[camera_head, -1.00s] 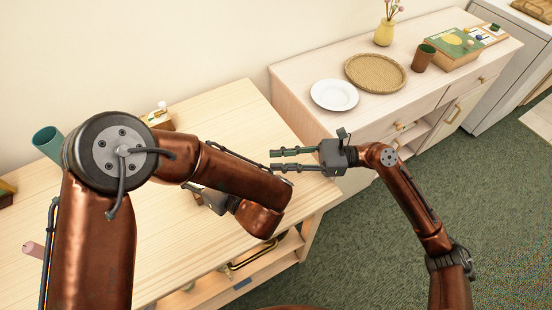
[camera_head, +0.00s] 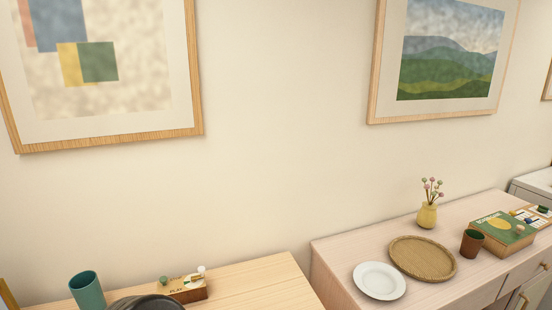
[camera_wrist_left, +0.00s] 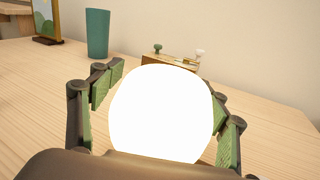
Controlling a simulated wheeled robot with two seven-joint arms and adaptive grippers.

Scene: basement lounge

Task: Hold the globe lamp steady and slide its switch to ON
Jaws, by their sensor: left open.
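The globe lamp (camera_wrist_left: 160,122) fills the middle of the left wrist view as a smooth ball, an even, glaring white. My left gripper (camera_wrist_left: 165,95) is open, with one green-padded finger on each side of the globe. I cannot tell whether the pads touch it. The lamp's base and its switch are hidden or out of frame. The lamp does not show in the head view, where only the top of a dark joint of mine appears at the bottom edge. My right gripper is in neither current view.
A teal cup (camera_head: 87,292) and a small game box (camera_head: 187,289) with pegs stand toward the back of the wooden table (camera_head: 255,285). On the sideboard (camera_head: 335,262) are a plate (camera_head: 379,281), woven tray (camera_head: 423,258), brown cup (camera_head: 472,243), vase (camera_head: 427,216) and green box (camera_head: 503,229).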

